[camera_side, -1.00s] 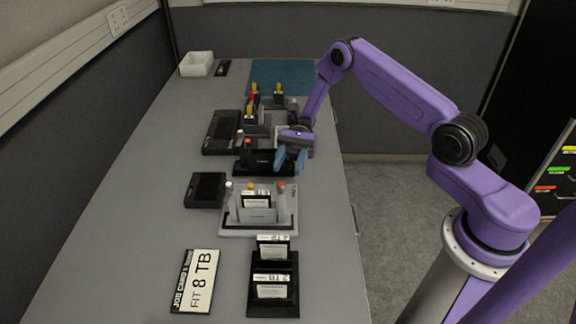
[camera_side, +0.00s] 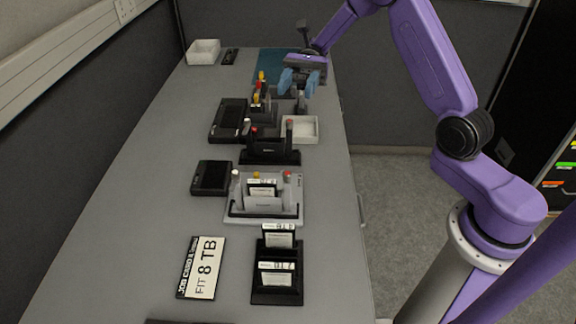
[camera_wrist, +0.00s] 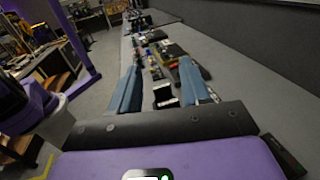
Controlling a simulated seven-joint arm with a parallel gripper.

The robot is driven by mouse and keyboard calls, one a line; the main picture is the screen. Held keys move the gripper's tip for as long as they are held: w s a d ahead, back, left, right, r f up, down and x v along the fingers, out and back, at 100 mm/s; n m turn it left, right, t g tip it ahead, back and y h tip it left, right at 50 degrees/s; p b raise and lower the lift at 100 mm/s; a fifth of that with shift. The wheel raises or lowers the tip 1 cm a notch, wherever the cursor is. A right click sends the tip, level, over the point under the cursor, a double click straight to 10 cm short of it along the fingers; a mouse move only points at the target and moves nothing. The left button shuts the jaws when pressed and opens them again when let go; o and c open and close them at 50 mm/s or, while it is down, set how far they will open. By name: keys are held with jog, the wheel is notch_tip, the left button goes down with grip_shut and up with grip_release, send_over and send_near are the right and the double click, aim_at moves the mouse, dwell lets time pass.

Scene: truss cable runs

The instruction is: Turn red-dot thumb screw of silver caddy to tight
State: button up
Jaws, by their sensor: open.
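The silver caddy (camera_side: 233,212) sits on the bench in the side view, with a drive bearing a white label in its middle. Its red-dot thumb screw (camera_side: 287,175) stands at its right end. A white-topped post (camera_side: 235,174) stands at its left end and a yellow-topped one (camera_side: 256,175) behind the drive. How tight the screw is, I cannot tell. My gripper (camera_side: 299,82) is open and empty, with blue fingers pointing down, raised over the far part of the bench, well behind and apart from the silver caddy. Its fingers also show spread in the wrist view (camera_wrist: 160,78).
A black caddy (camera_side: 268,155) stands just behind the silver one, with a white tray (camera_side: 303,129) beyond it. A black drive rack (camera_side: 277,296) and an "8 TB" card (camera_side: 203,268) are in front. Dark boxes lie left.

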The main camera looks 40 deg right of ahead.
aim_at(287, 173)
jog(key=shift+r, duration=2.25)
jog(key=s+a+f+t+h, duration=0.1)
jog(key=a+f+t+h, duration=0.1)
jog(key=f, duration=0.5)
jog(key=s+a+f+t+h, duration=0.1)
jog(key=a+f+t+h, duration=0.1)
jog(key=f+h, duration=0.3)
jog(key=s+a+f+t+h, duration=0.1)
jog(key=f+h, duration=0.3)
jog(key=f, duration=0.5)
jog(key=shift+s+a+t, duration=0.25)
jog(key=shift+a+t, duration=0.2)
jog(key=shift+t, duration=0.45)
grip_shut()
